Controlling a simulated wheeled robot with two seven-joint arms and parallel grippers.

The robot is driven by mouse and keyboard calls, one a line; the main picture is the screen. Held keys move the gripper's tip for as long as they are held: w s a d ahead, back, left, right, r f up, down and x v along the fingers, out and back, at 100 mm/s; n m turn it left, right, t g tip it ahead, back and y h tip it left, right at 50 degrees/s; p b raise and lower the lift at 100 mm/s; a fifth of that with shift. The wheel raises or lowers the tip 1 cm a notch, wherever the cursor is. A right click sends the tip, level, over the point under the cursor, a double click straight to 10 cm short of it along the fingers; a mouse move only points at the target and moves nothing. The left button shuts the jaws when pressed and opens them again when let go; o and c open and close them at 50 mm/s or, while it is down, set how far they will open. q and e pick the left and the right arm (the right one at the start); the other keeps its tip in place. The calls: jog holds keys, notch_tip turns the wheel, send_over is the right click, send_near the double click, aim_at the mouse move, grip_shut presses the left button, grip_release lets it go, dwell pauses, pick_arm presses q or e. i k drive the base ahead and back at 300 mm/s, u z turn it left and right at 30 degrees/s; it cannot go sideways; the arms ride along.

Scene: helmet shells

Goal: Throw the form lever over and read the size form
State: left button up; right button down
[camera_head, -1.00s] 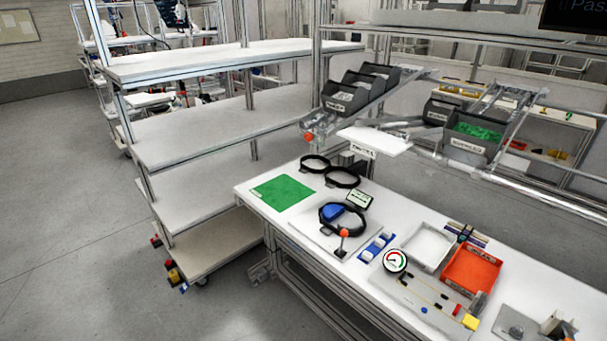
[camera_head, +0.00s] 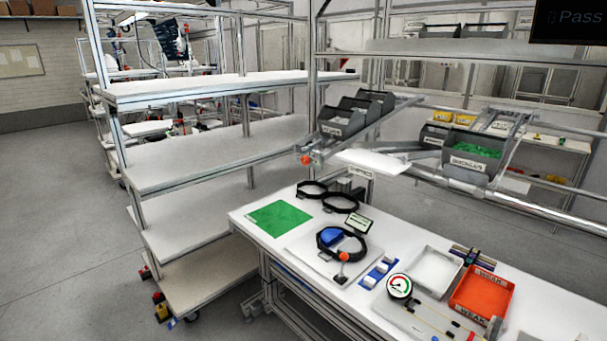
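The size form is a black ring (camera_head: 322,252) with a blue block (camera_head: 331,236) inside it, on a pale base plate (camera_head: 309,259) on the white bench. The form lever stands at the ring's front edge, with an orange ball knob (camera_head: 344,257) at its top. A small display (camera_head: 358,223) with a pale green face stands just behind the form; its reading is too small to make out. Neither of my grippers is in view.
A green mat (camera_head: 280,217) lies left of the form, and black rings (camera_head: 340,203) lie behind. A blue strip with white blocks (camera_head: 379,271), a round gauge (camera_head: 400,287), a white tray (camera_head: 434,270) and an orange tray (camera_head: 482,293) stand to the right. Bins hang above.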

aim_at(344, 257)
jog(key=u, duration=0.4)
jog(key=k, duration=0.55)
jog(key=u, duration=1.3)
jog(key=i, duration=0.75)
jog(key=z, duration=0.6)
jog(key=i, duration=0.7)
jog(key=z, duration=0.8)
